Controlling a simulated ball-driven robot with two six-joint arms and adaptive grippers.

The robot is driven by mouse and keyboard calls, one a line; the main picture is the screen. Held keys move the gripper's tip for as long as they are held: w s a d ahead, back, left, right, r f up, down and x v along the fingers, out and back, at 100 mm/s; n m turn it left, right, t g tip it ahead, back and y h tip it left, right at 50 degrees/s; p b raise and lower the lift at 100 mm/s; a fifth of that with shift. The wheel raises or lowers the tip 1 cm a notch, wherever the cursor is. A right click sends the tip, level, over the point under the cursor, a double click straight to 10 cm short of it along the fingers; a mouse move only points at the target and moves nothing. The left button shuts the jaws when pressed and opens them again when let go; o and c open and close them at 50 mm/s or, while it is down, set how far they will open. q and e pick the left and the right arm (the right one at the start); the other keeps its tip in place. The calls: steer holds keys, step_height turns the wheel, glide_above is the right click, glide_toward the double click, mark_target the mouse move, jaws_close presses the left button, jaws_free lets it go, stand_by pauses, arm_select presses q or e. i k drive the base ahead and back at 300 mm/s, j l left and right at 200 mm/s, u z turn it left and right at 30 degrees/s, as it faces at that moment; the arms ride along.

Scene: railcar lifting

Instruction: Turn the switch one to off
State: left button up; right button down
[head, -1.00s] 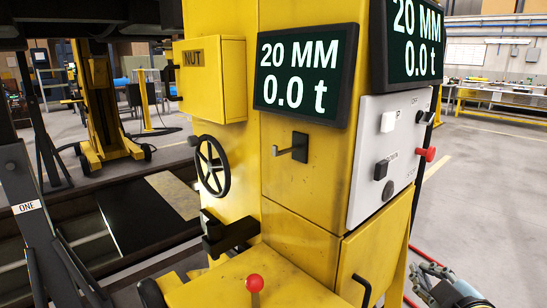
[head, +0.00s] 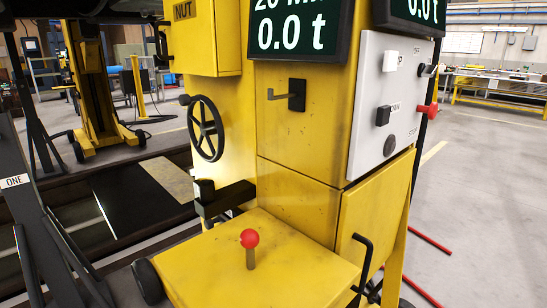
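A white control panel (head: 364,140) sits on the right face of the yellow lifting column. At its upper right is a dark knob (head: 427,70) below small lettering that seems to read OFF. I cannot tell which way the knob is set. A white button (head: 390,61) labelled UP and a black button (head: 383,115) labelled DOWN are on the panel's left side. A red knob (head: 427,110) sticks out at the right edge. A grey round part (head: 389,146) is lower down. Neither of my grippers is in view.
The yellow column (head: 300,130) carries a display (head: 298,33), a hook (head: 290,95) and a handwheel (head: 206,128). A red-topped lever (head: 250,240) stands on its base. A black crank handle (head: 362,262) juts out below the panel. Open floor (head: 490,200) lies to the right, with red bars (head: 428,241).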

mark_target(428, 71)
steer(key=k+l, duration=0.15)
steer(key=l, duration=0.25)
steer(key=k+l, duration=0.15)
steer(key=l, duration=0.25)
steer(key=k+l+z, duration=0.1)
steer(key=l, duration=0.3)
